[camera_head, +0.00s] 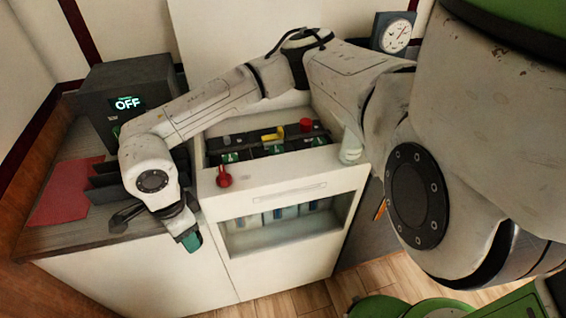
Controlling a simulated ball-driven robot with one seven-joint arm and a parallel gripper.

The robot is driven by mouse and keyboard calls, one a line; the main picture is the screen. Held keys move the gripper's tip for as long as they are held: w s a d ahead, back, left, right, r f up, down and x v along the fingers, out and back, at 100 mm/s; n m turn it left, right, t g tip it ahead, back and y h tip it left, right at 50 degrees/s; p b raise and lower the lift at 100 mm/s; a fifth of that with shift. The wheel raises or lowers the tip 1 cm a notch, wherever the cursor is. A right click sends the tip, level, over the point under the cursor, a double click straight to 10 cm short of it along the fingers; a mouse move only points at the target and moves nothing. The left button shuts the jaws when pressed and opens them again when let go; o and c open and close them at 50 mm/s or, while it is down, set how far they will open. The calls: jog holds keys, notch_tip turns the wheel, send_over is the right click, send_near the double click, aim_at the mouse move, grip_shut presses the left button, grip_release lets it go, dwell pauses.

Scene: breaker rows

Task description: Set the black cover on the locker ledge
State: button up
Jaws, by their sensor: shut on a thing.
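My gripper (184,226) hangs at the left, in front of the counter's front edge and pointing down. It is shut on a small dark piece with a teal face (193,241); the fingers hide much of it, and I cannot tell whether it is the black cover. A dark, angular shape (125,216) shows just left of my gripper at the counter edge; I cannot tell what it is. The white locker (290,186) stands to the right, its pale front ledge below the breaker row. A red padlock-like piece (224,178) is at the ledge's left end.
Breakers (268,147) with grey, yellow and red tops sit in the locker's recess. A clear bottle-like object (351,150) stands at the ledge's right. On the counter are a black divided rack (107,182), a red mat (62,193) and a dark box reading OFF (128,92).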

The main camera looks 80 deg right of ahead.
jog(key=s+d+r+m, duration=0.3)
jog(key=s+r+m, duration=0.4)
jog(key=m, duration=0.5)
jog(key=s+d+r+m, duration=0.4)
jog(key=s+m, duration=0.5)
jog(key=m, duration=0.2)
jog(key=s+d+r+m, duration=0.3)
jog(key=s+r+m, duration=0.4)
jog(key=m, duration=0.5)
jog(key=shift+m, duration=0.3)
jog(key=w+d+f+p, duration=0.1)
jog(key=w+d+f, duration=0.1)
jog(key=d+f, duration=0.1)
jog(key=w+d+f+p, duration=0.1)
jog(key=w+d+f, duration=0.1)
jog(key=d+f, duration=0.1)
jog(key=w+d+f+p, duration=0.1)
jog(key=w+d+f, duration=0.2)
jog(key=d+f, duration=0.1)
jog(key=shift+d, duration=0.25)
jog(key=shift+w+d+f, duration=0.3)
jog(key=shift+d+f, duration=0.1)
jog(key=shift+f, duration=0.25)
notch_tip(320, 180, down, 2)
jog(key=shift+f+p, duration=0.1)
jog(key=shift+p, duration=0.7)
jog(key=shift+f, duration=0.4)
